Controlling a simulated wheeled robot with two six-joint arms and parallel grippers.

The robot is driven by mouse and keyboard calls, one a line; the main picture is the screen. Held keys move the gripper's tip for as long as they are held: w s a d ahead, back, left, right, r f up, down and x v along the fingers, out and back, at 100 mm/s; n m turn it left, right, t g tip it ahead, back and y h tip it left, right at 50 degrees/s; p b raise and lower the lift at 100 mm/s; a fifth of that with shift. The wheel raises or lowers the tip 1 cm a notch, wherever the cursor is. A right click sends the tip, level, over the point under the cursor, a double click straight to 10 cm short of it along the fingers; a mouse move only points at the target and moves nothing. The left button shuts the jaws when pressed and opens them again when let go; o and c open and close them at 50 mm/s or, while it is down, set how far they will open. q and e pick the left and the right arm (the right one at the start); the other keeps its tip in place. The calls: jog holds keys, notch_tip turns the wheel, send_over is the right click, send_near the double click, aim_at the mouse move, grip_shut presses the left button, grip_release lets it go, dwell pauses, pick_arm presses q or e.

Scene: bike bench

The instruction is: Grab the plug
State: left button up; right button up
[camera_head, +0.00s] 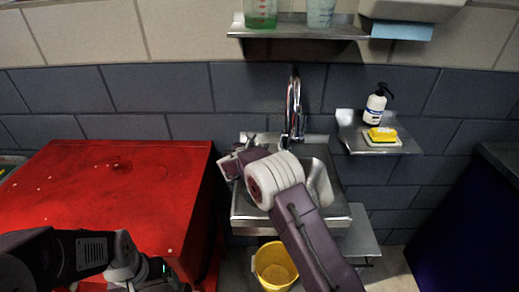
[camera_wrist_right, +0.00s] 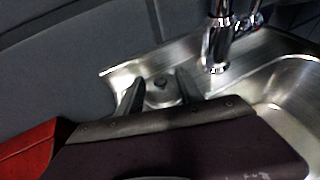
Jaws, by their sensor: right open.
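The plug (camera_wrist_right: 161,92), a small grey disc with a dark knob on top, sits on the steel rim at the sink's back left corner in the right wrist view. My right gripper (camera_wrist_right: 160,78) is open, with one finger on each side of the plug in that view. I cannot tell whether the fingers touch it. In the head view my right gripper (camera_head: 247,143) is over the back left of the sink, and the plug cannot be made out there. My left arm shows at the lower left, but its gripper is not visible.
The chrome faucet (camera_head: 293,105) stands just right of my right gripper, above the steel sink (camera_head: 322,185). A red cabinet (camera_head: 110,190) is to the left. A yellow bucket (camera_head: 274,266) is below. A side shelf holds a soap bottle (camera_head: 376,104) and sponge (camera_head: 382,134).

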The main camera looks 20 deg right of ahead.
jog(key=shift+s+a+r, duration=0.1)
jog(key=shift+c, duration=0.3)
grip_shut()
